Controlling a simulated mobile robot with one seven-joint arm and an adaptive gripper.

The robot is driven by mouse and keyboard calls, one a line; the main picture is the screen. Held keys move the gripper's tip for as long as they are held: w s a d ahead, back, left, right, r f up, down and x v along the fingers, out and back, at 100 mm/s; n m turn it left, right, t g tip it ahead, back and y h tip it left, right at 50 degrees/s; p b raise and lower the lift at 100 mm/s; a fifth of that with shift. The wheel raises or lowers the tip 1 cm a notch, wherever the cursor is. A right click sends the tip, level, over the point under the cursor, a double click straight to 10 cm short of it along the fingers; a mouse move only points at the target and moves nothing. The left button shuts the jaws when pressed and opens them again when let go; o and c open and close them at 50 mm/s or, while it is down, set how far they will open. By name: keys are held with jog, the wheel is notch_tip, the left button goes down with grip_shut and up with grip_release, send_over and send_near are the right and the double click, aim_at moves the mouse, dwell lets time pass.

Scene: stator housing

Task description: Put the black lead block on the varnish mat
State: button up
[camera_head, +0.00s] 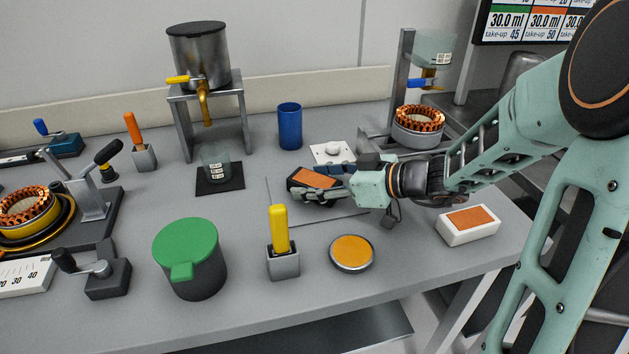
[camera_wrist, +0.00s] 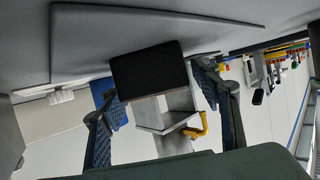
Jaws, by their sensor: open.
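The black lead block (camera_head: 299,184) has black sides and an orange top. It is at my gripper (camera_head: 316,183), over or on a thin grey mat (camera_head: 318,214) in the middle of the table. In the wrist view, the block's dark face (camera_wrist: 150,68) shows between the two fingers of my gripper (camera_wrist: 165,105), which are apart, with a gap at the right finger. The grey mat (camera_wrist: 90,35) is behind it. A black mat (camera_head: 206,188) lies left of the gripper with a glass beaker on it. No label shows which mat is the varnish mat.
A white block with an orange top (camera_head: 468,224) sits at right. A yellow-handled tool in a holder (camera_head: 283,262), a round orange-topped tin (camera_head: 351,253) and a green-lidded pot (camera_head: 190,265) stand in front. A blue cup (camera_head: 290,127) and a metal tap stand (camera_head: 186,125) are behind.

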jog(key=shift+r+p, duration=0.25)
jog(key=shift+p, duration=0.1)
jog(key=v, duration=1.2)
jog(key=shift+f, duration=0.1)
